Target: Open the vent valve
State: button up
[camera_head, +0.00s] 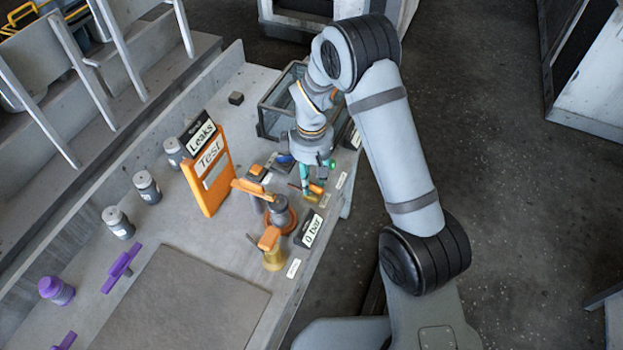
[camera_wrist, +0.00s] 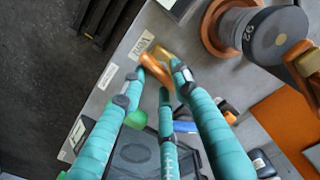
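The vent valve has an orange lever (camera_wrist: 157,71) on a brass body (camera_wrist: 163,53), at the table's edge beside a small white label in the wrist view. In the head view its orange lever (camera_head: 316,189) and brass body (camera_head: 312,199) show just below my gripper. My gripper (camera_wrist: 164,74) has teal fingers with dark joints. Their tips are close around the orange lever, on both sides and at its near end. I cannot tell whether they press on it. The fingers hide part of the lever. In the head view my gripper (camera_head: 307,183) points down and is partly hidden.
A second orange-handled brass valve (camera_head: 272,250) and a round gauge-like housing (camera_head: 281,215) stand close by. A "0 bar" display (camera_head: 309,229) and an orange "Leaks Test" panel (camera_head: 207,176) are near. A glass-sided box (camera_head: 273,105) stands behind. A flat mat (camera_head: 180,305) lies in front.

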jog(key=shift+o, duration=0.5)
notch_tip(320, 180, up, 12)
dwell(0.3)
dwell(0.3)
notch_tip(320, 180, down, 12)
jog(key=shift+f, duration=0.1)
dwell(0.5)
